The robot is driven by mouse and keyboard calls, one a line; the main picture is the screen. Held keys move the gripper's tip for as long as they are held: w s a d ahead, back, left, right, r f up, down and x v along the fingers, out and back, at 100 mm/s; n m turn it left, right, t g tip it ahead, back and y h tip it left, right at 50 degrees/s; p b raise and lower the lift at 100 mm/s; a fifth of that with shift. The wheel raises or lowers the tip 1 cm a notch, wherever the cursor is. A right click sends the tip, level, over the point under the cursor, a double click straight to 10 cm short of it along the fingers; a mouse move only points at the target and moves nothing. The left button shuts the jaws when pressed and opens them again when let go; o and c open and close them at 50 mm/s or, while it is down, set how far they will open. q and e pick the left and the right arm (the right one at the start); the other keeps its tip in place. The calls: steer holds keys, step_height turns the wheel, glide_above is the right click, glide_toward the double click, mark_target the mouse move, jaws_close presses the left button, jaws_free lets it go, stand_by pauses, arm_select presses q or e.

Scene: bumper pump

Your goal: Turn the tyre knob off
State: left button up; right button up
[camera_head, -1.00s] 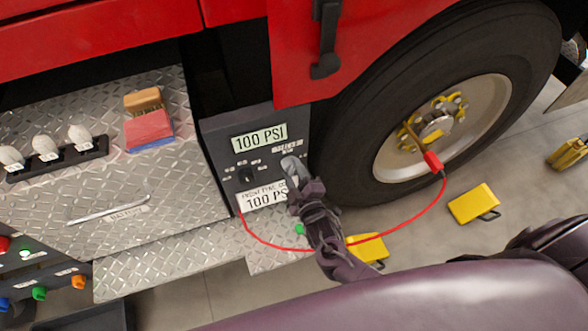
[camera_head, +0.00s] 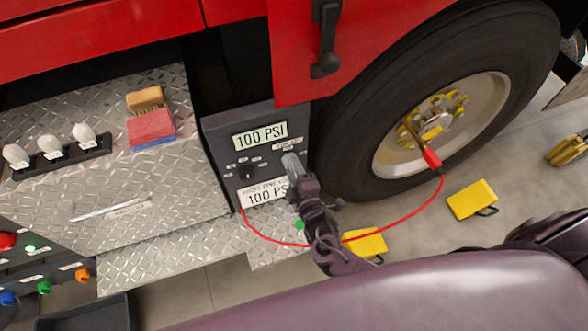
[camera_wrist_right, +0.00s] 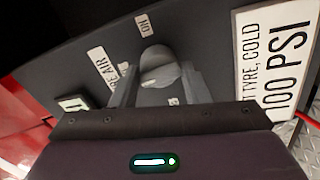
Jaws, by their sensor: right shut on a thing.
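The control panel (camera_head: 215,135) is a dark box on the truck's side, left of the wheel. It bears a 100 PSI display (camera_head: 260,137) and a white front tyre label (camera_head: 262,192). My right gripper (camera_head: 291,164) is at the panel's right side, shut on the tyre knob, which its fingers mostly hide in the head view. In the right wrist view the grey rounded knob (camera_wrist_right: 158,66) sits between both fingers of the gripper (camera_wrist_right: 160,85), with an ON label and a partly hidden AIR label beside it. My left gripper is not in view.
A black selector knob (camera_head: 247,172) is on the panel's left. A red hose (camera_head: 400,218) loops from the panel to the wheel (camera_head: 440,125). Yellow blocks (camera_head: 471,199) lie on the floor. Sponges (camera_head: 150,130) and white-capped switches (camera_head: 84,134) are at left.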

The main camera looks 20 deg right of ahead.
steer(key=shift+w+d+r, duration=0.1)
steer(key=shift+r, duration=0.05)
steer(key=o, duration=0.9)
steer(key=shift+c, duration=0.2)
steer(key=s, duration=0.8)
steer(key=shift+r, duration=0.2)
steer(key=shift+d, duration=0.1)
